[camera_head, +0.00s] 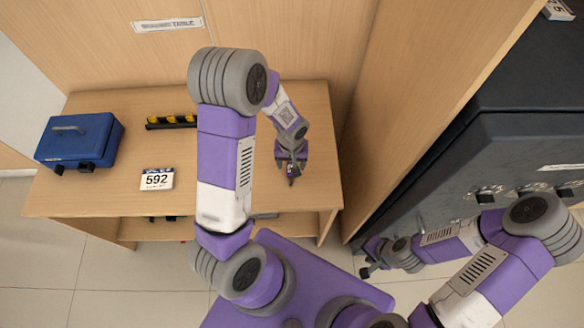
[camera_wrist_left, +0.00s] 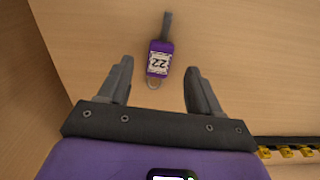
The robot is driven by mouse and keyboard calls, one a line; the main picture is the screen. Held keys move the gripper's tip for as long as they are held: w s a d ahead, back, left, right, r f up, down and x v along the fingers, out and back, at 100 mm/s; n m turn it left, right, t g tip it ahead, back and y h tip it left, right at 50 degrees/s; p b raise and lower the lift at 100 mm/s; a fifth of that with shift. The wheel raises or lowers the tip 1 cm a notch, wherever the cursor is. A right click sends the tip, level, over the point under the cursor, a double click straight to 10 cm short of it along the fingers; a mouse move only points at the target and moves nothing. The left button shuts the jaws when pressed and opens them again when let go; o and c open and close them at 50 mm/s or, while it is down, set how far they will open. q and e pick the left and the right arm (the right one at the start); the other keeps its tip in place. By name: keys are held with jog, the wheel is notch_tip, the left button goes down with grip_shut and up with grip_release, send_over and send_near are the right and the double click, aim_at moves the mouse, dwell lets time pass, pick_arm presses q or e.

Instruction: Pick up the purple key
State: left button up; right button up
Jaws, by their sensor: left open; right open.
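In the head view the key (camera_head: 292,171) shows small at the tips of my left gripper (camera_head: 291,164). In the left wrist view my left gripper (camera_wrist_left: 159,72) is open, with the tag and ring between and just beyond its fingertips; it is not closed on the key. My right gripper (camera_head: 368,270) is low at the right, beside the dark cabinet, away from the key.
On the table (camera_head: 100,200) are a blue cash box (camera_head: 80,138), a card reading 592 (camera_head: 157,179) and a black tray with yellow pieces (camera_head: 172,121). A wooden panel (camera_head: 395,110) rises close to the right. A dark cabinet with knobs (camera_head: 500,150) stands beyond it.

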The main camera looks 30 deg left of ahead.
pick_arm(q)
notch_tip(320, 180, down, 3)
jog(key=shift+w+f, duration=0.1)
jog(key=shift+f, duration=0.1)
jog(key=shift+c, duration=0.3)
jog(key=shift+r, duration=0.1)
jog(key=c, duration=1.1)
